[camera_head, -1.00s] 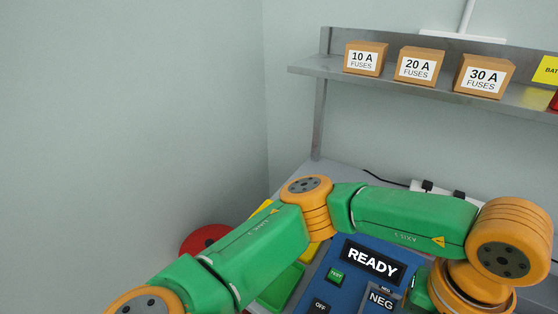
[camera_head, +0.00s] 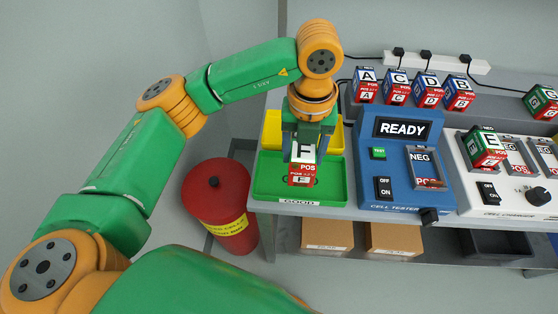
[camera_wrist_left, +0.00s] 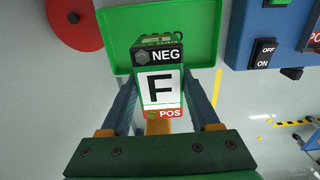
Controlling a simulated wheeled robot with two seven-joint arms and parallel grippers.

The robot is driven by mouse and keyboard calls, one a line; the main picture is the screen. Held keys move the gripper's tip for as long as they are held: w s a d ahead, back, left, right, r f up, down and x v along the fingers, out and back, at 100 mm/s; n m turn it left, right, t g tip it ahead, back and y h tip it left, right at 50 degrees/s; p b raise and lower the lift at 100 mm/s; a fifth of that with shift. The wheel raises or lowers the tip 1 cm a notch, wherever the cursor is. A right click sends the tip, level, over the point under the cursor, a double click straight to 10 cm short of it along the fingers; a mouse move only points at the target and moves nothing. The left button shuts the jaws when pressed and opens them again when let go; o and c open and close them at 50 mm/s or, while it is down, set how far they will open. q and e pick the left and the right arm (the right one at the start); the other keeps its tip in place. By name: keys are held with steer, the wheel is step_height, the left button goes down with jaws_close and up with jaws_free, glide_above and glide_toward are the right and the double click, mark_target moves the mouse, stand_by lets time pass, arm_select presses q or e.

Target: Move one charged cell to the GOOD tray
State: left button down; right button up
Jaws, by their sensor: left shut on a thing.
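My left gripper (camera_head: 307,140) points down over the green GOOD tray (camera_head: 338,185) and is shut on the cell F (camera_head: 302,168). The cell has a white face with a black F and a red POS end facing the head camera. In the left wrist view cell F (camera_wrist_left: 160,88) sits between both fingers, with a black NEG band edged in green and a red POS band. The green tray (camera_wrist_left: 205,30) lies behind it there. I cannot tell whether the cell touches the tray floor. My right gripper is out of view.
A yellow tray (camera_head: 272,130) is behind the green one. The blue cell tester (camera_head: 372,160) reads READY and its slot is empty. The charger (camera_head: 485,195) holds cell E (camera_head: 487,150). Cells A, C, D and B stand behind. A red bin (camera_head: 215,190) stands left of the bench.

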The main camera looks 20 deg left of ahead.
arm_select(q)
steer(key=a+f, duration=0.3)
steer(key=a+f+p, duration=0.1)
steer(key=a+f, duration=0.1)
steer(key=shift+w+a+f, duration=0.25)
steer(key=shift+w, duration=0.15)
step_height(320, 180, down, 3)
steer(key=shift+r+p, duration=0.1)
steer(key=shift+p, duration=0.5)
steer(key=shift+f, duration=0.35)
steer(key=shift+a, duration=0.1)
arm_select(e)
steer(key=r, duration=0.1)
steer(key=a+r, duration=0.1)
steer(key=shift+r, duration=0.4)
arm_select(q)
steer(key=shift+f, duration=0.15)
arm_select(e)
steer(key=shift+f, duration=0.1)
arm_select(q)
steer(key=shift+c, duration=0.6)
jaws_free()
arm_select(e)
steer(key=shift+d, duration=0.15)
